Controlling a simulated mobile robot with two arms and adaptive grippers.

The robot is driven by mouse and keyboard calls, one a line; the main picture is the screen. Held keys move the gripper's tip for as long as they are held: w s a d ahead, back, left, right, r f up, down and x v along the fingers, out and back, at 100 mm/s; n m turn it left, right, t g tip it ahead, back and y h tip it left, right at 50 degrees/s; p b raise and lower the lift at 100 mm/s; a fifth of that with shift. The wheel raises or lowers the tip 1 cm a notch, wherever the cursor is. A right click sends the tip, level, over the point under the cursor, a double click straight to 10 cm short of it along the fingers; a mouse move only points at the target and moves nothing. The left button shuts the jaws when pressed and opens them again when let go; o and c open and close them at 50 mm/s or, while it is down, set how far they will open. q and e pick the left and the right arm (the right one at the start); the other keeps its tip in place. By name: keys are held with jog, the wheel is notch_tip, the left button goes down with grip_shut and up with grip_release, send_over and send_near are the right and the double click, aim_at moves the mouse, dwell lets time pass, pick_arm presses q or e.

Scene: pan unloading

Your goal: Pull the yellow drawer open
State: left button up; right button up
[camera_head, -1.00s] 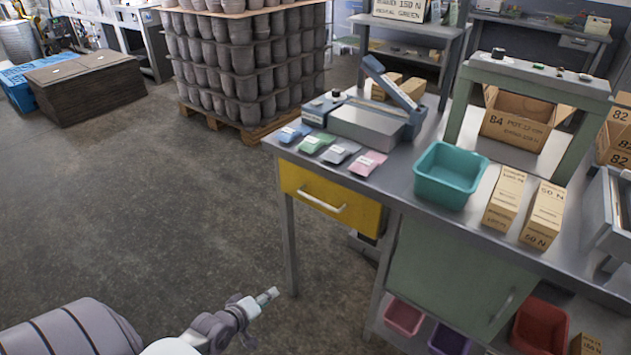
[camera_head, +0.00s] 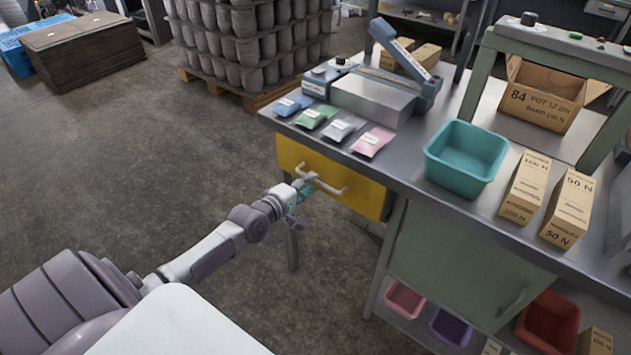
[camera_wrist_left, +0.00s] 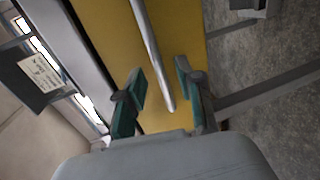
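The yellow drawer (camera_head: 352,193) sits under the left end of the grey workbench, and its front looks flush with the bench frame. A pale bar handle (camera_head: 322,182) runs across its front. My left gripper (camera_head: 305,190) is at the left end of this handle. In the left wrist view, its two green-padded fingers (camera_wrist_left: 160,92) stand apart, one on each side of the handle bar (camera_wrist_left: 152,50). A gap shows between the fingers and the bar. The yellow drawer front (camera_wrist_left: 108,30) fills the middle of that view. My right gripper is not in view.
The bench top holds several seed packets (camera_head: 343,129), a grey sealing machine (camera_head: 372,100), a teal bin (camera_head: 466,157) and cardboard boxes (camera_head: 525,187). A green cabinet door (camera_head: 455,260) is right of the drawer. Open floor (camera_head: 150,170) lies left of the bench.

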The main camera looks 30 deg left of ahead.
pick_arm(q)
jog(key=shift+x, duration=1.65)
grip_shut()
